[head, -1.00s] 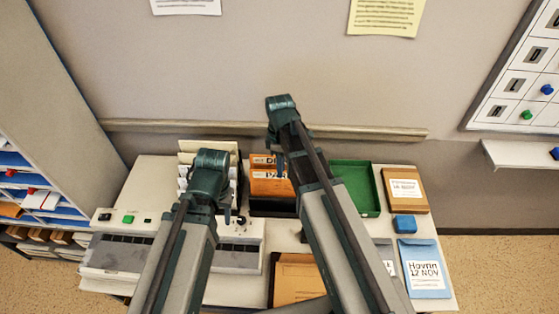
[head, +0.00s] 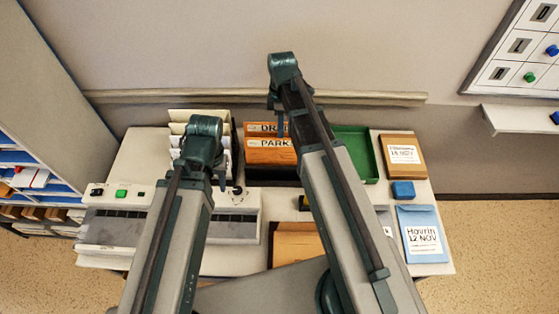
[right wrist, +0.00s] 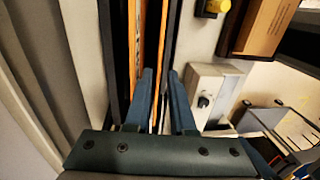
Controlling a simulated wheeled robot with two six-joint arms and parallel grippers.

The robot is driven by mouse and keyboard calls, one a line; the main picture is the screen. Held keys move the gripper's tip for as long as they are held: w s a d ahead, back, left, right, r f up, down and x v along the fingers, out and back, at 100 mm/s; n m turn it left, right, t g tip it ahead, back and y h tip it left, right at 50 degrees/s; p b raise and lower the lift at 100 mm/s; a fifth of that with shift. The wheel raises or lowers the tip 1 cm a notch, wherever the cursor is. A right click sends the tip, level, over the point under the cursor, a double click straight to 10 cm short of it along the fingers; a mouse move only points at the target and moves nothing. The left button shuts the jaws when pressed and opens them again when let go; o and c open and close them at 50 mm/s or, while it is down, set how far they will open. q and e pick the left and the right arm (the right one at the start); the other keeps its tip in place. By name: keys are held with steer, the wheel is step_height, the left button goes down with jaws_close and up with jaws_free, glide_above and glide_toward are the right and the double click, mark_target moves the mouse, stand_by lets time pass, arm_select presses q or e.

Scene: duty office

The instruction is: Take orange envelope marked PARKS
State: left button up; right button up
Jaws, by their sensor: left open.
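The orange envelope marked PARKS (head: 268,154) stands in a dark holder (head: 270,176) on the table, in front of another orange envelope (head: 258,130) whose label begins "DRA". My right arm hides the right end of both. My left gripper (head: 203,178) is open, left of the holder, by the cream folders.
A green tray (head: 356,150), a brown packet (head: 402,158), a blue block (head: 402,190) and a blue envelope (head: 421,236) lie at right. A grey machine (head: 235,219) and brown folder (head: 296,245) are in front. Cream folders (head: 186,117) stand left of the holder.

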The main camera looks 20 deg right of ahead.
mark_target(282, 150)
steer(key=shift+s+f+b, duration=0.2)
steer(key=shift+f+b, duration=1)
steer(key=shift+f, duration=0.2)
steer(key=shift+s+f+b, duration=0.15)
steer(key=shift+f+b, duration=1.1)
steer(key=shift+f, duration=0.15)
steer(key=shift+s+f+b, duration=0.2)
steer(key=shift+f+b, duration=1)
steer(key=shift+f, duration=0.2)
steer(key=shift+r, duration=0.1)
jaws_close()
